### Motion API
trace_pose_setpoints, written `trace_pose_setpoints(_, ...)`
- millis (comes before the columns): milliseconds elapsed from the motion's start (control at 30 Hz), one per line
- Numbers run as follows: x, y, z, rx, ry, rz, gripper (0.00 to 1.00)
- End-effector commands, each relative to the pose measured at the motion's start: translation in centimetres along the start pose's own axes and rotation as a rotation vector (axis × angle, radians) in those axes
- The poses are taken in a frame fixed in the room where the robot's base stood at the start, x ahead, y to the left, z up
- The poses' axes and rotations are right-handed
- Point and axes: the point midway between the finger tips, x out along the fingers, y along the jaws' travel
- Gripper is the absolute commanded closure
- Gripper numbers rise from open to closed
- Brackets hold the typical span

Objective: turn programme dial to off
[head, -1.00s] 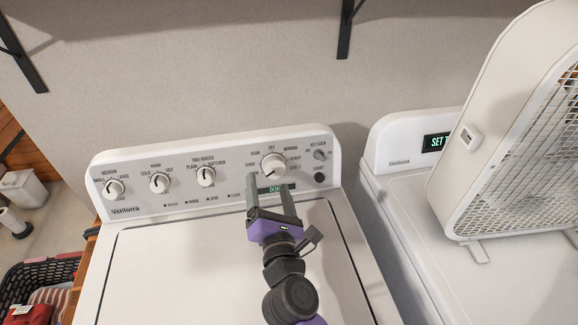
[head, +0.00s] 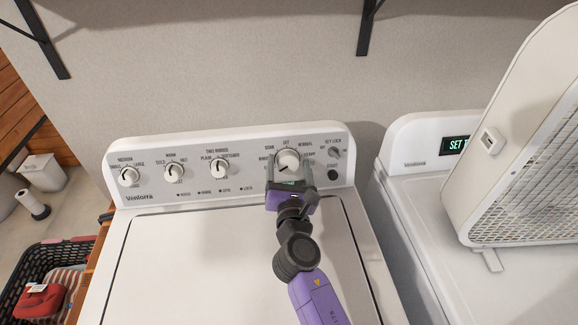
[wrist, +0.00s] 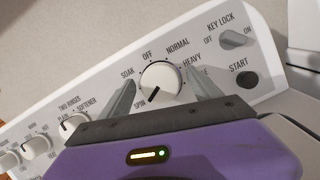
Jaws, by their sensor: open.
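The programme dial (head: 288,160) is the large white knob on the right part of the washer's control panel. In the wrist view the dial (wrist: 161,82) shows a dark pointer line aimed at the lower left, near SPIN; OFF is printed above it. My gripper (head: 289,168) is open, its two grey fingers reaching toward the panel. In the wrist view my gripper (wrist: 160,92) has one finger on each side of the dial, with visible gaps to the knob. The fingers cover some of the labels around the dial.
Three smaller knobs, one of them the rinse knob (head: 220,168), sit left on the panel. The key lock switch (wrist: 235,39) and dark START button (wrist: 247,80) are close on the right. A white fan-like unit (head: 470,150) stands on the neighbouring machine (head: 420,150).

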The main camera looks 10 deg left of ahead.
Motion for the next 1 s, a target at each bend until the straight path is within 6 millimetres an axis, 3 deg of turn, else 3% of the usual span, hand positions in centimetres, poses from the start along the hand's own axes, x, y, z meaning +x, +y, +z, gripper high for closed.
trace_pose_setpoints(267, 0.18, 0.01, 0.04, 0.0, 0.0, 0.0, 0.27)
trace_pose_setpoints(600, 0.15, 0.01, 0.03, 0.001, 0.0, 0.001, 0.9)
trace_pose_setpoints(1000, 0.14, 0.06, -0.1, 0.085, -0.001, -0.026, 0.9)
